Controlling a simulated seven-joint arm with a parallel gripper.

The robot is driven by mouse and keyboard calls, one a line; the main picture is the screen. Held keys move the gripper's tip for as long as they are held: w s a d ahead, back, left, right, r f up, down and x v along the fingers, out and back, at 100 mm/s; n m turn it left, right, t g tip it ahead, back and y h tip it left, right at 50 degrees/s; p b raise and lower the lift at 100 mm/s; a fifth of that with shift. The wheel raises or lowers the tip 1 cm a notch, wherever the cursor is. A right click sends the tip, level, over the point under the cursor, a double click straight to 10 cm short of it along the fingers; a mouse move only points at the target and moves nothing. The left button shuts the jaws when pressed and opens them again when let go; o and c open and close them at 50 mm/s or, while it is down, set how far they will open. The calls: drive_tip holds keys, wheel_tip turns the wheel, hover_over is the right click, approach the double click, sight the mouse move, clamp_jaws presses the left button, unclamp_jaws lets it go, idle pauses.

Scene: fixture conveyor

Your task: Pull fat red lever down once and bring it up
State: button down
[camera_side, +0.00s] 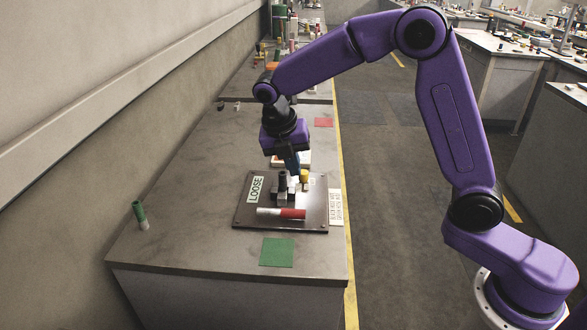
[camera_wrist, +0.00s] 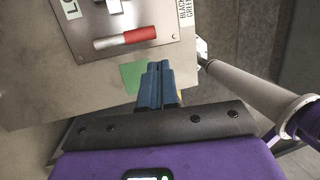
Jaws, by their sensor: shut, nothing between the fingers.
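The fat red lever is a thick cylinder with a red end (camera_side: 293,213) and a pale grey end, lying level across the front part of a dark fixture plate (camera_side: 245,212). In the wrist view its red part (camera_wrist: 140,35) shows at the top, ahead of my fingers. My gripper (camera_side: 295,172) points down over the back part of the plate, behind the lever and apart from it. Its blue fingers (camera_wrist: 159,66) are together with nothing between them. Whether the fingertips touch the small parts below them is hard to tell.
A dark upright post (camera_side: 282,180) and a yellow-topped piece (camera_side: 304,176) stand on the plate near my fingers. A "LOOSE" label (camera_side: 256,189) is at the plate's left. A green square (camera_side: 277,252) lies in front; a green cylinder (camera_side: 139,213) stands far left. The table's left side is mostly clear.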

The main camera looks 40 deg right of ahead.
drive_tip(key=c, duration=1)
unclamp_jaws()
drive_tip(key=shift+w+d+m, duration=0.1)
drive_tip(key=shift+m, duration=0.2)
drive_tip(key=shift+o, duration=0.8)
drive_tip(key=shift+w+d+m, duration=0.2)
drive_tip(key=shift+d+m, duration=0.05)
drive_tip(key=shift+m, duration=0.55)
drive_tip(key=m+g+y, duration=0.1)
drive_tip(key=m+y, duration=0.4)
drive_tip(key=m, duration=1.1)
hover_over(294, 210)
drive_tip(key=w+d, duration=0.3)
drive_tip(key=s+a+f, duration=0.1)
drive_tip(key=f, duration=0.4)
drive_tip(key=s+a+f, duration=0.1)
drive_tip(key=f, duration=1)
drive_tip(key=shift+s+a+f, duration=0.1)
drive_tip(key=shift+s+a, duration=0.3)
clamp_jaws()
